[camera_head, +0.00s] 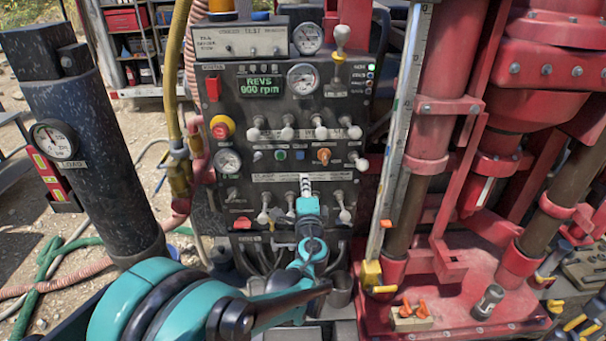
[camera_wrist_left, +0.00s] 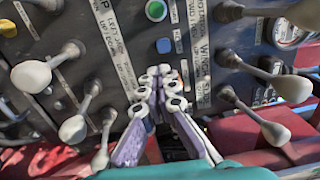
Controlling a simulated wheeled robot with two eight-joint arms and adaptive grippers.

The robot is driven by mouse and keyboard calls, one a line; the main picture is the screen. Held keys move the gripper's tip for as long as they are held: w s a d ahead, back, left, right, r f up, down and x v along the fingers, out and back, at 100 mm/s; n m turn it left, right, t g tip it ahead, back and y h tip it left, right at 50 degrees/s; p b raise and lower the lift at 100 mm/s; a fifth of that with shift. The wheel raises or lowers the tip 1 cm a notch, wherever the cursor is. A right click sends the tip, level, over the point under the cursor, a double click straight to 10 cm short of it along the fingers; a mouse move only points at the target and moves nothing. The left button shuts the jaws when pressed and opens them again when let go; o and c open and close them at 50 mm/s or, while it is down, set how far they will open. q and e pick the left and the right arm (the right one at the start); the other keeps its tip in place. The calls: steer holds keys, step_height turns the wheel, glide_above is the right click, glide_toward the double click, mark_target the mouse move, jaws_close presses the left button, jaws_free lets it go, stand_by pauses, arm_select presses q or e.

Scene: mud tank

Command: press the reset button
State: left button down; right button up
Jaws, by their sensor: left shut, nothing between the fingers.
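The control panel (camera_head: 252,200) stands upright ahead of me. A small green button (camera_head: 281,155) and a small blue button (camera_head: 300,154) sit side by side at its middle. I cannot read which one is labelled reset. In the left wrist view the green button (camera_wrist_left: 156,10) is at the top and the blue button (camera_wrist_left: 164,46) lies just beyond my fingertips. My left gripper (camera_head: 306,180) is shut and empty, in front of the panel and below both buttons in the head view. Its fingers (camera_wrist_left: 160,80) point toward the blue button; contact cannot be told. My right gripper is out of view.
White-knobbed levers (camera_head: 287,133) stick out above and below the buttons. A red mushroom button (camera_head: 221,127) on a yellow ring is at the panel's left, an orange knob (camera_head: 323,155) to the right. Red machinery (camera_head: 430,130) stands at right, a dark cylinder (camera_head: 90,150) at left.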

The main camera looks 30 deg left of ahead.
arm_select(q)
steer(key=v, duration=0.4)
steer(key=shift+a, duration=0.1)
steer(key=shift+s+r, duration=0.1)
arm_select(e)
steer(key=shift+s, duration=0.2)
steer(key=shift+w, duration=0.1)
